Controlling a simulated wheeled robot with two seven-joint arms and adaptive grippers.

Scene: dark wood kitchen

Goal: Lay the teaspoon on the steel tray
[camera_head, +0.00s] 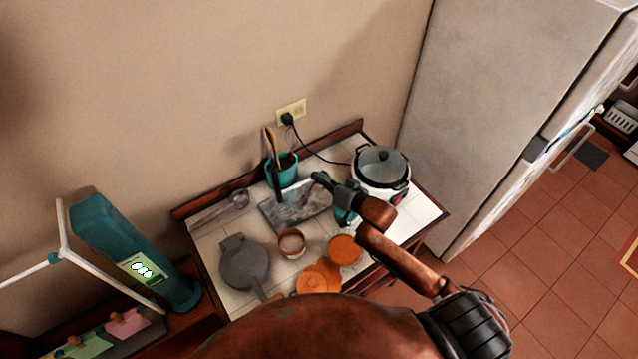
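The steel tray (312,203) lies flat on the white-tiled table, in front of a teal utensil pot. Its surface has dark, blurred patches that I cannot make out. My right gripper (327,184) is over the tray's right end, small and dark; its fingertips and anything between them are too small to tell. A grey metal spoon-like utensil (237,200) lies at the table's back left, apart from the tray. I cannot tell whether it is the teaspoon, and I see no other clear teaspoon. My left gripper is not in view.
The teal pot (284,172) holds upright utensils. A lidded cooker (381,167) stands at the right. A grey pan (244,262), a brown cup (291,244) and orange dishes (344,250) fill the front.

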